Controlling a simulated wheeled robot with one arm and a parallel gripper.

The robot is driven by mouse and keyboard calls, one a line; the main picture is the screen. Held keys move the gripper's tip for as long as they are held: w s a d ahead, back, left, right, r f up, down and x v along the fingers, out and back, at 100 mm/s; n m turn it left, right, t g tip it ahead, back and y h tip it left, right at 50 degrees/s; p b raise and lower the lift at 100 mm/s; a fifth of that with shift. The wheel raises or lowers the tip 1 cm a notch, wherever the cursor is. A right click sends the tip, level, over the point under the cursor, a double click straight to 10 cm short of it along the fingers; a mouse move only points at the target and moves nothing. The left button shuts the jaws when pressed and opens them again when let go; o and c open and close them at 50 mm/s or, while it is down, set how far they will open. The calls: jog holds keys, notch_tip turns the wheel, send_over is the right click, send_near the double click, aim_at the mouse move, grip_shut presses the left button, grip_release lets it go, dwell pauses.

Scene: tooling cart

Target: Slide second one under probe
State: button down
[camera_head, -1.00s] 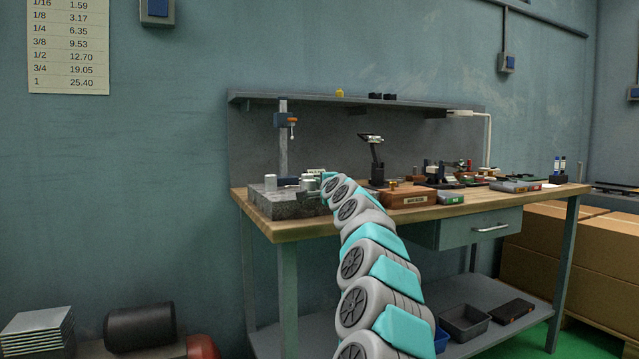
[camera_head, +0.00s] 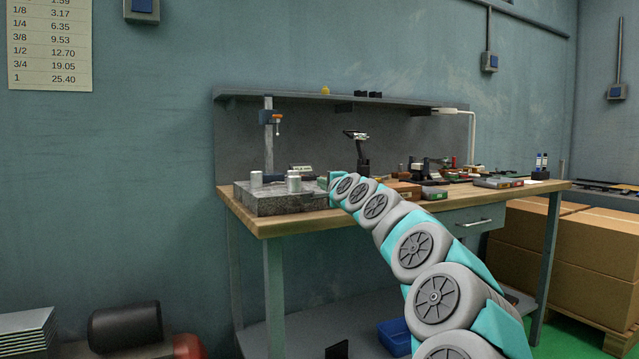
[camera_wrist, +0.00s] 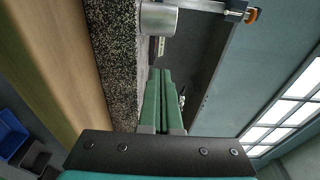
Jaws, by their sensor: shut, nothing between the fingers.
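A grey granite plate (camera_head: 270,205) sits on the left end of the bench. Two silvery cylinders stand upright on it: a left one (camera_head: 256,179) and a right one (camera_head: 294,183). Behind them rises a stand (camera_head: 268,140) with an orange-marked probe (camera_head: 277,119) hanging above the plate. In the wrist view, one cylinder (camera_wrist: 158,20) stands ahead of the fingers, and an orange part (camera_wrist: 252,14) shows at top right. My gripper (camera_wrist: 160,72) is shut and empty, its green fingers together, apart from the cylinder. In the head view it is at the plate's right edge, mostly hidden by my arm.
The wooden bench top (camera_head: 262,228) continues right, with a brown box (camera_head: 405,190), a black stand (camera_head: 362,150) and several small tools. A shelf (camera_head: 300,96) runs along the back panel. A blue bin (camera_head: 392,335) is below. The plate's front is clear.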

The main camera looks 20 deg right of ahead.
jog(key=shift+s+a, duration=0.15)
jog(key=shift+s, duration=1.95)
